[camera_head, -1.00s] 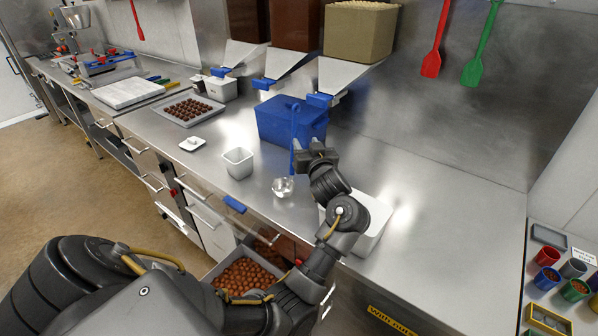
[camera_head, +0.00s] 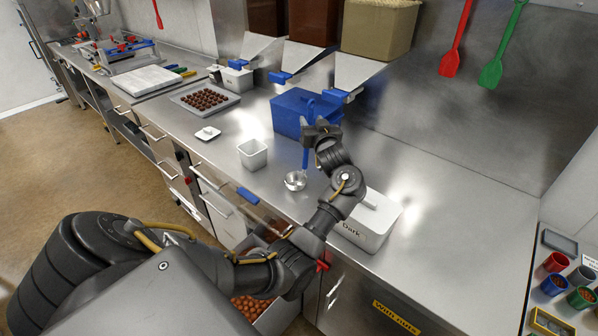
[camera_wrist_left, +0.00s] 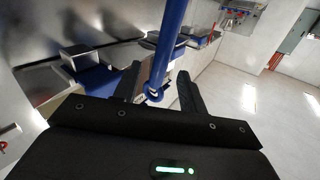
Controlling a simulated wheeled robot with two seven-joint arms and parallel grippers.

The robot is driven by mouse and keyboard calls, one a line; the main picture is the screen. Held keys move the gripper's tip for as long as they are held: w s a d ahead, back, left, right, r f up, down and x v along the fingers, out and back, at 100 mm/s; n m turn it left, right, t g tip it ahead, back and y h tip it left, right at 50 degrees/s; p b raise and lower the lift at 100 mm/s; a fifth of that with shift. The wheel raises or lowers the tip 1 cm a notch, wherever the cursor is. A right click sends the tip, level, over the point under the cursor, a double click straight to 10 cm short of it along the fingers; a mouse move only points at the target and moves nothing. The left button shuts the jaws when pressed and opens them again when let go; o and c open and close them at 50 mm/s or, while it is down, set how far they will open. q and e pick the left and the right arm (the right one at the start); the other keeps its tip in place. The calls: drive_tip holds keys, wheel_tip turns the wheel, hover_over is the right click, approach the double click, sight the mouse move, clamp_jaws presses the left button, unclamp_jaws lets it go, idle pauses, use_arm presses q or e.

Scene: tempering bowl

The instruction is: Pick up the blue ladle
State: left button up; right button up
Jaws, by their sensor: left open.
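The blue ladle has a long upright blue handle (camera_head: 305,157) and a silver bowl (camera_head: 295,181) low near the counter's front edge. My left gripper (camera_head: 318,130) is at the upper part of the handle, in front of a blue bin. In the left wrist view the handle (camera_wrist_left: 172,32) runs down between the two spread fingers of my left gripper (camera_wrist_left: 158,88), which is open. I cannot tell whether a finger touches the handle. Whether the bowl rests on the counter is unclear. My right gripper is not in view.
The blue bin (camera_head: 290,120) stands just behind the ladle. A white container marked Dark (camera_head: 362,232) sits close to my left forearm. A small white tub (camera_head: 252,156) is left of the ladle. The counter to the right (camera_head: 460,215) is clear.

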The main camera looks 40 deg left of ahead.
sight(311, 119)
use_arm(q)
drive_tip(key=x, duration=0.3)
drive_tip(key=shift+p, duration=0.3)
drive_tip(key=shift+w+a+f, duration=0.1)
drive_tip(key=shift+w+a, duration=0.1)
drive_tip(key=shift+a, duration=0.1)
drive_tip(key=shift+d, duration=0.15)
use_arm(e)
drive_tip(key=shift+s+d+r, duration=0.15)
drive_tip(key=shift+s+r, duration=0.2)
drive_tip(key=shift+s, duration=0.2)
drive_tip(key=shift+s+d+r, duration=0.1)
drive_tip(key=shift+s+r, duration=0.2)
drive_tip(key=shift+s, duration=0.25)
use_arm(q)
clamp_jaws()
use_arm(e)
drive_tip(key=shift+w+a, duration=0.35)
